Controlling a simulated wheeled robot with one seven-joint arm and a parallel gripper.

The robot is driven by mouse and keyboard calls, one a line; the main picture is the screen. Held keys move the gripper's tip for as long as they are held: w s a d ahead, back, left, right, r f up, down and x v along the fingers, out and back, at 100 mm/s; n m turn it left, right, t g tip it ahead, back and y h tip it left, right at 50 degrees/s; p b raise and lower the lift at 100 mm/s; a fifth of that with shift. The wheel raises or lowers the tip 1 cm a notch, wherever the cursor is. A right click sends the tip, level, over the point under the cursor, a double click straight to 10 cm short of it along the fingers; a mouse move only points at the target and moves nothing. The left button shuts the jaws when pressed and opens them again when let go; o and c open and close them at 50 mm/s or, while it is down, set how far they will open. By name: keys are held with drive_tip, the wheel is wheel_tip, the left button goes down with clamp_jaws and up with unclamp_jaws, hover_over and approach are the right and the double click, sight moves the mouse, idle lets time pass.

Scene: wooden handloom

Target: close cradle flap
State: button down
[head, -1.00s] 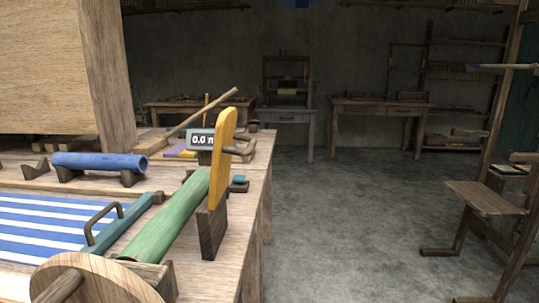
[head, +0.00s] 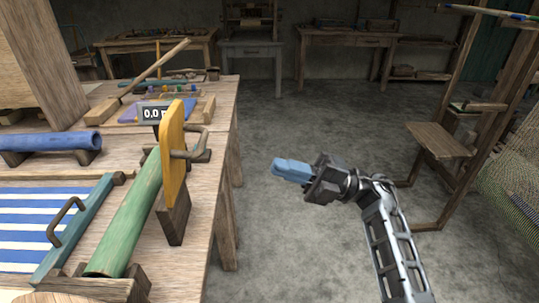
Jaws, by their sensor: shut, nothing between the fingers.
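The cradle flap looks to be the yellow upright plate (head: 173,150), standing on a dark wooden block (head: 174,218) at the table's right edge. A bent grey-brown handle (head: 200,148) sticks out from its right side. A green roller (head: 128,222) lies to its left, with its far end close to the plate. My gripper (head: 276,167) is in the head view, over the floor to the right of the table. Its blue fingers are shut with nothing between them. It points left towards the plate and is well apart from it.
Blue-and-white striped cloth (head: 35,222) and a teal bar (head: 76,232) with a handle lie left of the green roller. A blue roller (head: 50,141) rests behind. A small display (head: 154,113) stands behind the plate. A wooden bench frame (head: 445,145) stands at right; the floor between is clear.

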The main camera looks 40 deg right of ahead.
drive_tip(key=p, duration=0.2)
approach(188, 154)
drive_tip(key=w, duration=0.1)
drive_tip(key=w+a+r, duration=0.1)
drive_tip(key=w, duration=0.3)
drive_tip(key=shift+w+a+r, duration=0.25)
drive_tip(key=shift+a, duration=0.05)
